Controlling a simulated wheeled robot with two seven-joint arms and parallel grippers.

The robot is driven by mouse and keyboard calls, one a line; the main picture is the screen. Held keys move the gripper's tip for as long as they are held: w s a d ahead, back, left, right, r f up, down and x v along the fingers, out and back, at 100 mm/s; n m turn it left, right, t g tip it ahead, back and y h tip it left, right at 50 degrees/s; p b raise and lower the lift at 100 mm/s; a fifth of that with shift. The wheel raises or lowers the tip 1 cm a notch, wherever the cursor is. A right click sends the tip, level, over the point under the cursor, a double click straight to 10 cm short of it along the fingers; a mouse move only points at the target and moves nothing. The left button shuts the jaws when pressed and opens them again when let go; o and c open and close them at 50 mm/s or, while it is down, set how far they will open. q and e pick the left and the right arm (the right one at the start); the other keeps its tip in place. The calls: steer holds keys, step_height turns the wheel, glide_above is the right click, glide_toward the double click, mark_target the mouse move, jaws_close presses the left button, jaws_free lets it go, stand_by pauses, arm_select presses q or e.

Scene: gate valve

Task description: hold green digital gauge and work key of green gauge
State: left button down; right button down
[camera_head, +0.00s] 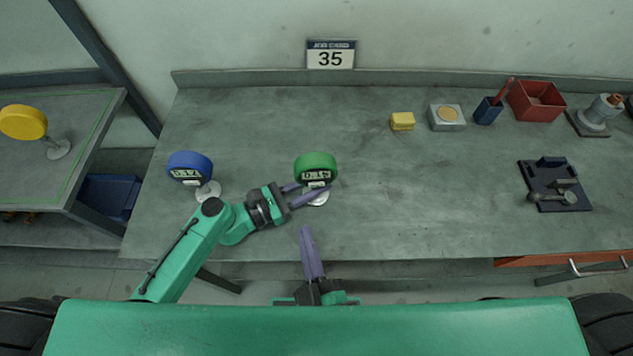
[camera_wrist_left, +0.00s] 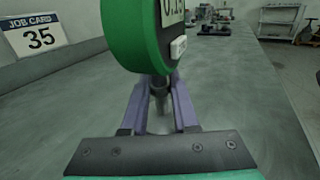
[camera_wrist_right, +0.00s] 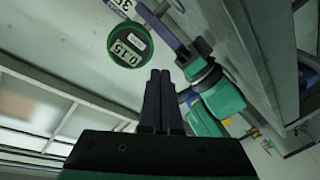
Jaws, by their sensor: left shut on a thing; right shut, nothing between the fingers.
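The green digital gauge (camera_head: 316,167) stands on a stem with a round pale base on the workbench (camera_head: 250,125). My left gripper (camera_head: 306,194) is shut on its stem, just below the round head. In the left wrist view the gauge's green head (camera_wrist_left: 140,35) rises above the two purple fingers (camera_wrist_left: 157,105), with a pale key (camera_wrist_left: 179,48) on its face below the display. In the right wrist view the gauge (camera_wrist_right: 129,45) shows a display and key, apart from the closed fingertips (camera_wrist_right: 159,75).
A blue gauge (camera_head: 190,167) stands left of the green one, close to my left arm. A yellow block (camera_head: 402,121), a grey block (camera_head: 446,117), a blue cup (camera_head: 488,110), a red bin (camera_head: 536,101) and a dark fixture (camera_head: 554,184) lie right. The middle bench is clear.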

mark_target(316, 184)
steer(key=a+n+g+y, duration=0.1)
steer(key=a, duration=0.1)
steer(key=a+f+n+g+y, duration=0.1)
steer(key=a+n+y, duration=0.1)
steer(key=a+f+n+g+y, duration=0.1)
steer(key=a+n+y, duration=0.1)
steer(key=shift+s+a+f, duration=0.2)
steer(key=shift+s+a, duration=0.05)
steer(key=shift+a, duration=0.15)
steer(key=s+a+f+n+g+y, duration=0.3)
steer(key=s+a+f+n+g, duration=0.15)
steer(key=n+g, duration=0.2)
steer(key=w+d+r+m+t+y, duration=0.1)
steer(key=d+r+m+t, duration=0.1)
steer(key=d+m, duration=0.3)
steer(key=w+d+r+m+t+y, duration=0.1)
steer(key=d+m, duration=0.4)
steer(key=m, duration=0.5)
steer(key=w+d+r+m+t+y, duration=0.1)
steer(key=d+r+m+t, duration=0.2)
steer(key=m, duration=0.5)
steer(key=shift+w+d+r+m, duration=0.2)
steer(key=shift+d+r, duration=0.2)
steer(key=shift+d, duration=0.3)
steer(key=shift+w+d+r+m, duration=0.15)
steer(key=shift+d+r, duration=0.25)
steer(key=shift+d, duration=0.25)
steer(key=shift+y, duration=0.3)
